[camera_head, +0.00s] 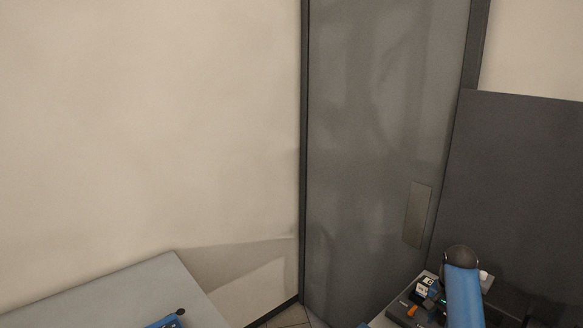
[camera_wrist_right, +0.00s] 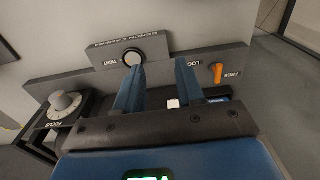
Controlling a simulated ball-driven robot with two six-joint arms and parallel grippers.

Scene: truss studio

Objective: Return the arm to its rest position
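My right gripper (camera_wrist_right: 158,68) shows in the right wrist view with its two blue fingers apart and nothing held between them. Its fingers reach over a dark panel (camera_wrist_right: 220,62) labelled bench camera. My left gripper is not clearly in view.
An orange lock/free lever (camera_wrist_right: 217,72) and a grey focus knob (camera_wrist_right: 64,104) flank the fingers. In the head view, a grey door (camera_head: 375,130) stands behind, a dark board (camera_head: 520,180) is at right, and a grey tabletop (camera_head: 120,295) is at lower left.

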